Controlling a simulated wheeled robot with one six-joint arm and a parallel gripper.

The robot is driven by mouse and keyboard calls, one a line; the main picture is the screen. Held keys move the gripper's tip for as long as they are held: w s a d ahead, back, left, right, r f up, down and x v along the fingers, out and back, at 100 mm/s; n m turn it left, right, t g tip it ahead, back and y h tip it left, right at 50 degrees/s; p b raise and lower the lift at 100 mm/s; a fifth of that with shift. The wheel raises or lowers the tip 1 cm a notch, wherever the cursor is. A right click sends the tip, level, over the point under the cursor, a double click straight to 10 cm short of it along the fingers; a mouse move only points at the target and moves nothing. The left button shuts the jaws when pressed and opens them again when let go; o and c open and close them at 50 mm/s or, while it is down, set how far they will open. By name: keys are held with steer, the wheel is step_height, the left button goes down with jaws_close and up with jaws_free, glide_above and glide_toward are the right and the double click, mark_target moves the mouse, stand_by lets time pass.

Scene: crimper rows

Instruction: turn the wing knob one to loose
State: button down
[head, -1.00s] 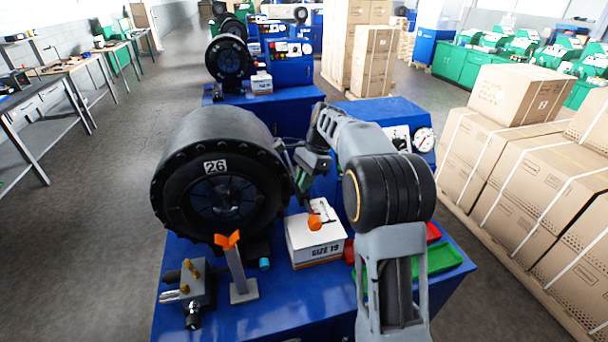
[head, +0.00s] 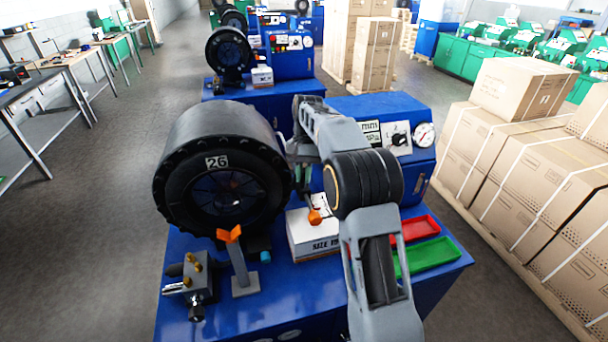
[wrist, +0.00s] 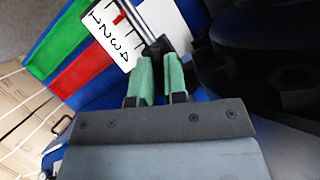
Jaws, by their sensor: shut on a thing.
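In the wrist view my gripper (wrist: 160,65) has its two green-padded fingers closed on a small black part, which looks like the wing knob (wrist: 157,47). The knob sits at the end of a bright metal rod (wrist: 140,20). A white scale plate (wrist: 108,38) numbered 1 to 4, with a red mark, lies beside the rod. The knob's wings are mostly hidden between the pads, so its angle cannot be read. In the head view my arm hides the fingers and knob, beside the big black crimper head (head: 225,165) marked 26.
A white box (head: 308,243) and an orange-tipped rod (head: 314,215) are close under my arm. Red (head: 420,229) and green (head: 430,256) trays lie at right on the blue bench. A gauge (head: 424,134) stands behind. The black crimper body (wrist: 275,45) is close right of my fingers.

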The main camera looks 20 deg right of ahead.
steer(key=shift+n+h, duration=0.3)
steer(key=shift+n, duration=0.7)
steer(key=c, duration=1.2)
jaws_free()
steer(key=shift+o, duration=0.2)
steer(key=shift+r, duration=0.1)
